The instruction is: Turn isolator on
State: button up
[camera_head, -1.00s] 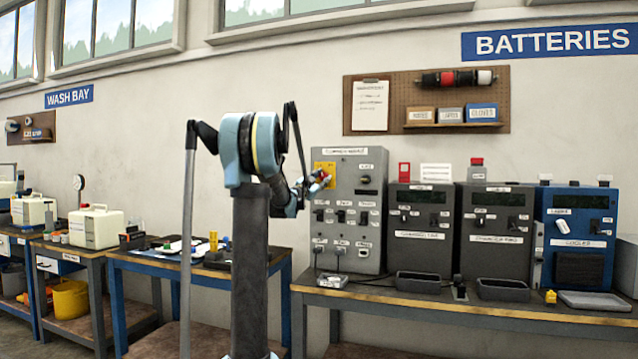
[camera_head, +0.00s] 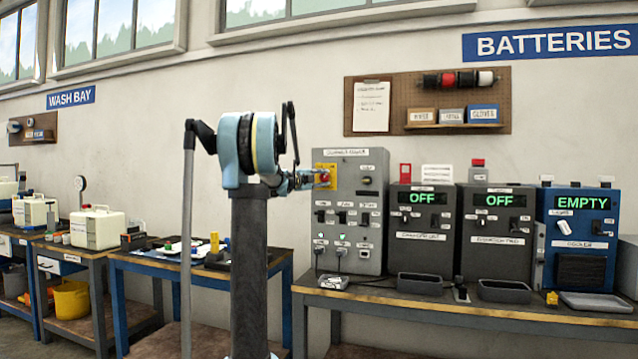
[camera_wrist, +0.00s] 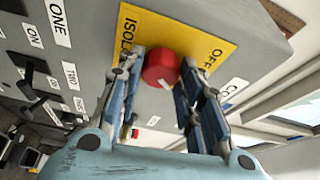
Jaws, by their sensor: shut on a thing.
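The isolator is a red knob (camera_wrist: 160,69) on a yellow plate (camera_wrist: 195,35) at the upper left of the grey power cabinet (camera_head: 367,190). The knob also shows in the head view (camera_head: 325,177). My gripper (camera_wrist: 161,80) is shut on the red knob, one finger on each side, with the wrist in line with the cabinet face. Part of the plate's lettering is hidden by the fingers; "OFF" and "ISOL" can be read. Green lights (camera_head: 320,236) glow low on the cabinet.
Two dark chargers (camera_head: 420,225) (camera_head: 497,228) show green "OFF". A blue cooler (camera_head: 577,235) shows "EMPTY". They stand right of the cabinet on a bench (camera_head: 450,308) with trays. Rows of black switches (camera_wrist: 35,75) sit close beside my gripper.

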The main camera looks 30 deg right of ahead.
jog(key=shift+s+m, duration=0.1)
jog(key=shift+m, duration=0.5)
jog(key=shift+f, duration=0.1)
jog(key=o, duration=1.1)
jog(key=shift+y, duration=0.3)
jog(key=shift+c, duration=0.2)
jog(key=shift+a, duration=0.45)
jog(key=v, duration=1.1)
